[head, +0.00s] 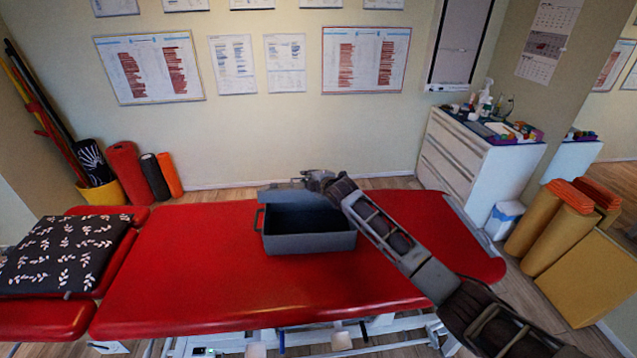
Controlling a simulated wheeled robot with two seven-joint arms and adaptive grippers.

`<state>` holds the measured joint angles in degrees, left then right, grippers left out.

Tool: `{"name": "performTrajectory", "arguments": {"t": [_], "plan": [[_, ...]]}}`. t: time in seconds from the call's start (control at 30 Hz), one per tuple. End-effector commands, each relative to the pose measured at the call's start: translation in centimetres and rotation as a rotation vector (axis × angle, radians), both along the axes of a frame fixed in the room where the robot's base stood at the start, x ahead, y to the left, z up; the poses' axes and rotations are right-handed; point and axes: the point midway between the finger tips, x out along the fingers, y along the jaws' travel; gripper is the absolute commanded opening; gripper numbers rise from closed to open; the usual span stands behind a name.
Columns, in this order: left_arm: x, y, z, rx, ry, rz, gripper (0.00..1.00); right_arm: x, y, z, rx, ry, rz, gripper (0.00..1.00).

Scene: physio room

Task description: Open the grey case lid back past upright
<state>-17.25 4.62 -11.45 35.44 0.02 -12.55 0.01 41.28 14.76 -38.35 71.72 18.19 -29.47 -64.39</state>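The grey case (308,243) sits on the red treatment table, with its dark inside showing from above. Its lid (283,196) is raised at the back edge, away from the tray; its exact angle is hard to tell. A handle (258,219) sticks out at the case's left end. My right arm reaches in from the lower right, across the case's right side. My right gripper (312,179) is at the top right of the lid, touching it or very close. Its fingers are too small and covered to show whether they are open. My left gripper is out of view.
The red treatment table (190,270) is clear to the left and front of the case. A dark leaf-patterned cushion (62,252) lies at the far left. A white drawer unit (470,165) with bottles stands behind right. Yellow rolls (550,228) stand at the right.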

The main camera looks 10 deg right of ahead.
Motion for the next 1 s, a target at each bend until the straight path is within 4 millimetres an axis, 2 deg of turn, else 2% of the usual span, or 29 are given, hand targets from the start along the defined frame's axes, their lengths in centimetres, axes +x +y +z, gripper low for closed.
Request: {"name": "performTrajectory", "arguments": {"t": [0.27, 1.0], "plan": [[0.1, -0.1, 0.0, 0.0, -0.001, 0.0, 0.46, -1.0, -0.5, 0.8, 0.001, -0.007, 0.001, 0.14], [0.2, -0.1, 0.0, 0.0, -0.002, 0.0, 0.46, -5.8, -2.4, 2.7, 0.001, -0.007, 0.001, 0.14]]}}
